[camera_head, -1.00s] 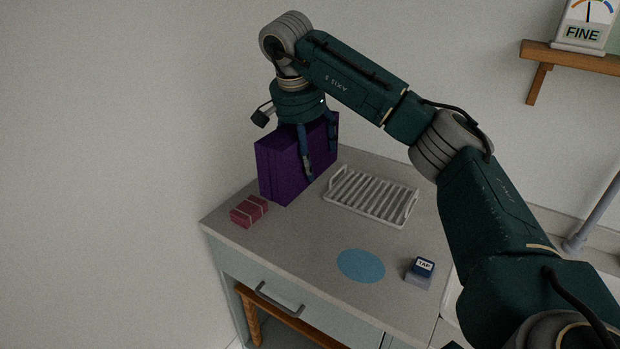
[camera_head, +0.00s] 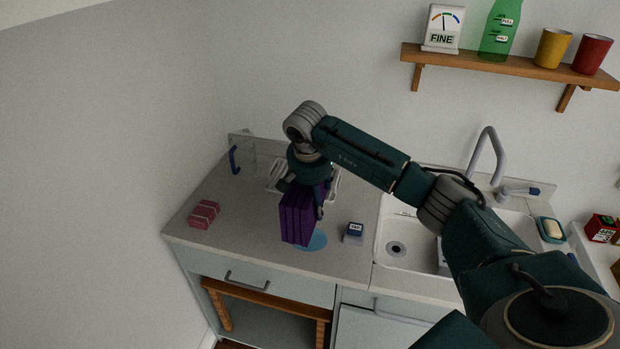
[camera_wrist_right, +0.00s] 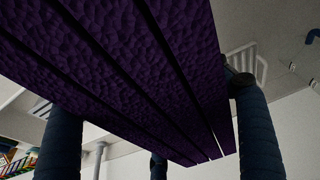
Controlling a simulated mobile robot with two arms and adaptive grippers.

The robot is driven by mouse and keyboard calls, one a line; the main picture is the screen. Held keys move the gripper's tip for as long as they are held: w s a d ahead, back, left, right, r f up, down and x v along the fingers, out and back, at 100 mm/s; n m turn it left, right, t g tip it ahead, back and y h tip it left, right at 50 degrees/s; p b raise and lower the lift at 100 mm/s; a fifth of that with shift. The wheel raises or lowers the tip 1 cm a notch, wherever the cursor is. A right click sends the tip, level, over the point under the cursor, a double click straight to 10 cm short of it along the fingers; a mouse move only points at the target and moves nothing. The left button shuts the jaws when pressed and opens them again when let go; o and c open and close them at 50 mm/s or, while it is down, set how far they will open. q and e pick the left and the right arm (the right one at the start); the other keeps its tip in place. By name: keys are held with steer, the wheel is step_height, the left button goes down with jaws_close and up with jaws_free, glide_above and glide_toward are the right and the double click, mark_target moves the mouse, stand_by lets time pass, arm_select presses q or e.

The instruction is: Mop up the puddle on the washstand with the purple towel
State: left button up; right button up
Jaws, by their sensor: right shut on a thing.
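The purple towel (camera_head: 297,220), a folded block with several layers, is held upright by my right gripper (camera_head: 310,198). In the right wrist view the towel (camera_wrist_right: 140,70) fills the upper middle, with blue fingers on both sides. The pale blue puddle (camera_head: 318,241) lies on the washstand top (camera_head: 225,240) near its front. The towel's lower end covers the puddle's left part in the head view; I cannot tell whether it touches the surface. My left gripper is not in view.
A pink bundle (camera_head: 204,214) lies at the left, and a small blue-topped TAP box (camera_head: 353,231) stands just right of the puddle. A white rack is partly hidden behind my gripper. The sink (camera_head: 412,250) is to the right. A blue-handled item (camera_head: 234,160) stands at the back left.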

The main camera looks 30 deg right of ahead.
steer(key=shift+d+f, duration=0.1)
steer(key=shift+f, duration=0.05)
steer(key=shift+f+b, duration=0.45)
steer(key=shift+f, duration=0.5)
step_height(320, 180, down, 6)
steer(key=b, duration=0.4)
steer(key=shift+r, duration=0.15)
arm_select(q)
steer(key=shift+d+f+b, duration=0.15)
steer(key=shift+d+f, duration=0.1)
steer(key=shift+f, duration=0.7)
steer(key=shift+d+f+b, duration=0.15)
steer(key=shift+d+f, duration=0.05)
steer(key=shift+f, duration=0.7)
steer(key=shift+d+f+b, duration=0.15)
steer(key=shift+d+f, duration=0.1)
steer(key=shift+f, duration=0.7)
arm_select(e)
steer(key=shift+f, duration=0.6)
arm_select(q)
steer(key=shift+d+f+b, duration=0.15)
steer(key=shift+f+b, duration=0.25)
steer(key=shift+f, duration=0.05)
arm_select(e)
steer(key=shift+f, duration=0.55)
steer(key=shift+a, duration=1)
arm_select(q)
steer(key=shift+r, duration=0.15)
